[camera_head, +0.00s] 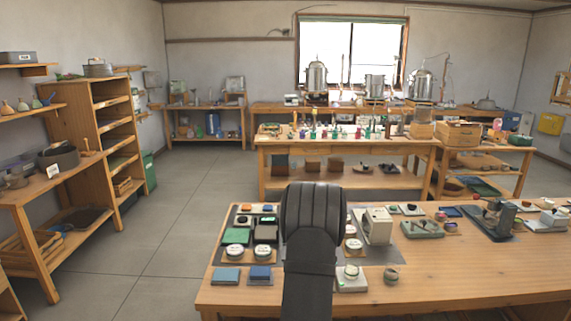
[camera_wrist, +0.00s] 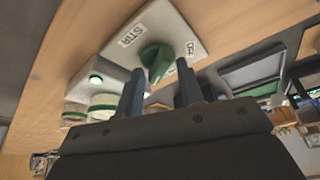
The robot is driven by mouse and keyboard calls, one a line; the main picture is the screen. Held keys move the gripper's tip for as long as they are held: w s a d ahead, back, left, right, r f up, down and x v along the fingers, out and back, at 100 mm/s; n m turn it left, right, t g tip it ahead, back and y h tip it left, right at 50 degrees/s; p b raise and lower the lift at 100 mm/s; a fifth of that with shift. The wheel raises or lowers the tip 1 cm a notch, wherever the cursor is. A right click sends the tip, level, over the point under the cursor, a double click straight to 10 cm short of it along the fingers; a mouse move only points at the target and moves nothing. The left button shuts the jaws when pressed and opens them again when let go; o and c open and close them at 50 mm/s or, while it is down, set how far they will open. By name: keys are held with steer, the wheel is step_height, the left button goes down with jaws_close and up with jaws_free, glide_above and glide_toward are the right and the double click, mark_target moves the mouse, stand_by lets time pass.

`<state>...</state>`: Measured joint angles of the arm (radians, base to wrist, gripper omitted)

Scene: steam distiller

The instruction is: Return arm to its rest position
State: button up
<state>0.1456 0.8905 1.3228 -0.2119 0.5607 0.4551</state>
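My arm (camera_head: 312,240) rises in front of the near wooden bench in the head view and hides part of the bench top; my gripper's fingers cannot be seen there. In the wrist view my gripper (camera_wrist: 160,88) shows two dark fingers, apart, with nothing seen held between them. A green knob (camera_wrist: 157,58) on a pale panel (camera_wrist: 185,22) lies just beyond the fingertips. The panel has labels reading "STIR" and "OFF". I cannot tell whether a finger touches the knob.
The near wooden bench (camera_head: 440,280) carries several small devices, lidded containers and a white box (camera_head: 377,225). A grey device (camera_head: 497,218) stands on its right. A second bench (camera_head: 345,146) with bottles stands behind. Shelves (camera_head: 100,130) line the left wall. The floor (camera_head: 165,240) at left is clear.

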steer(key=shift+n, duration=0.7)
steer(key=o, duration=0.7)
steer(key=s+d+r+n+y, duration=0.2)
steer(key=r+n, duration=0.3)
steer(key=r, duration=0.3)
steer(key=s+d+r+n+y, duration=0.25)
steer(key=r+n, duration=0.25)
steer(key=r, duration=0.3)
steer(key=x, duration=1.7)
steer(key=shift+s+a+f, duration=0.15)
steer(key=shift+s+f, duration=0.1)
steer(key=shift+s, duration=0.15)
steer(key=c, duration=1)
